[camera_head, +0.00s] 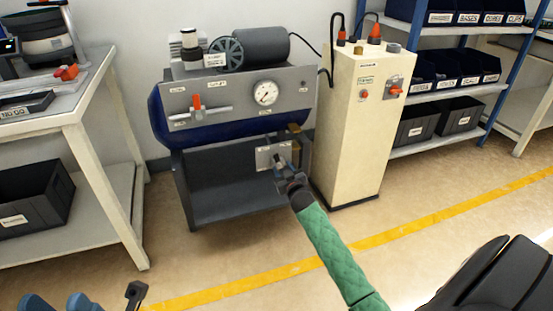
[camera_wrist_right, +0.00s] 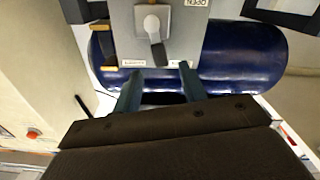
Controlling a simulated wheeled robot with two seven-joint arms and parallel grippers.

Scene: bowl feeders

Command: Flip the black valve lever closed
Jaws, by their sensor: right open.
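The black valve lever (camera_wrist_right: 157,54) hangs from a pale square hub (camera_wrist_right: 150,22) on a light grey plate (camera_wrist_right: 185,45) in the right wrist view. My right gripper (camera_wrist_right: 161,87) is open, with one blue-grey finger to each side of the lever's line. The lever tip lies just ahead of the gap, and I see no contact. In the head view my right gripper (camera_head: 284,174) is in front of the small plate (camera_head: 263,158) below the tank and partly hides the lever. Blue parts of my left gripper (camera_head: 57,303) show at the bottom left edge, mostly cut off.
The blue tank (camera_wrist_right: 250,55) with its grey panel (camera_head: 222,105), gauge (camera_head: 265,92) and red-handled valve (camera_head: 197,103) stands above the plate. A cream cabinet (camera_head: 350,130) stands close on the right. A white workbench (camera_head: 98,100) is at left. The floor in front is clear.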

